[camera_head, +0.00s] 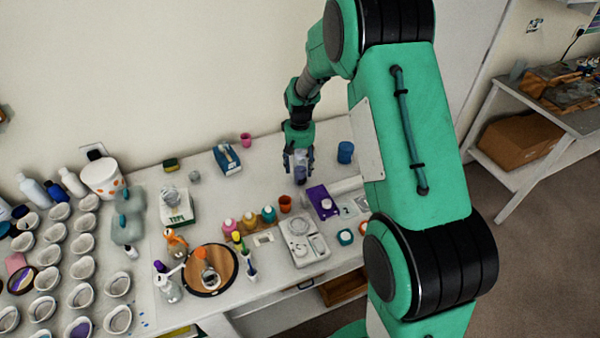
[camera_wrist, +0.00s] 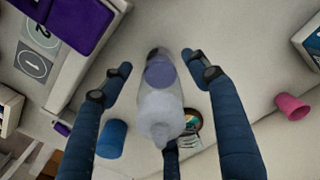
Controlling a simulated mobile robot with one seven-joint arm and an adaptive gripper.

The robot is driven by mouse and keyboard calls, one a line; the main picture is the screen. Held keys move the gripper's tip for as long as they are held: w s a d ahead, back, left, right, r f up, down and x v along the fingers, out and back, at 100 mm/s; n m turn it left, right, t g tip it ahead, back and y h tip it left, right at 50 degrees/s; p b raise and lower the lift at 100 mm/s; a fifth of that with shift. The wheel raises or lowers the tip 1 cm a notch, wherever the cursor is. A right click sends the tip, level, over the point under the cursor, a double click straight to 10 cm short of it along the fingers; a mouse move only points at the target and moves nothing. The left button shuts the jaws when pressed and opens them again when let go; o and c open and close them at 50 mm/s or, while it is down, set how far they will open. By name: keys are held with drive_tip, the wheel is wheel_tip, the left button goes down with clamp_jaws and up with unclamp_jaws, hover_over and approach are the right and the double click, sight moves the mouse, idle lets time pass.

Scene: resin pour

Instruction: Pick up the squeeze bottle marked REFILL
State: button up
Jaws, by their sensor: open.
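A clear squeeze bottle (camera_wrist: 162,112) with a pale nozzle and a purplish band or content stands between the spread fingers of my gripper (camera_wrist: 158,66) in the wrist view. Gaps show between the bottle and the two side fingers. A third finger is partly hidden behind the nozzle. In the head view, my gripper (camera_head: 299,160) points down over the bottle (camera_head: 301,175) near the back of the table. No REFILL marking is readable on it from here.
A blue cup (camera_head: 345,152) stands close on the right, and a purple box (camera_head: 322,202) lies in front. A pink cup (camera_head: 246,140) and a blue box (camera_head: 227,158) stand to the left. Many white cups crowd the table's left end.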

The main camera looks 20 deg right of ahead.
sight(300, 172)
drive_tip(key=shift+w+f+b, duration=0.1)
drive_tip(key=shift+f+b, duration=0.2)
drive_tip(key=shift+f, duration=1.85)
drive_tip(key=c, duration=1.5)
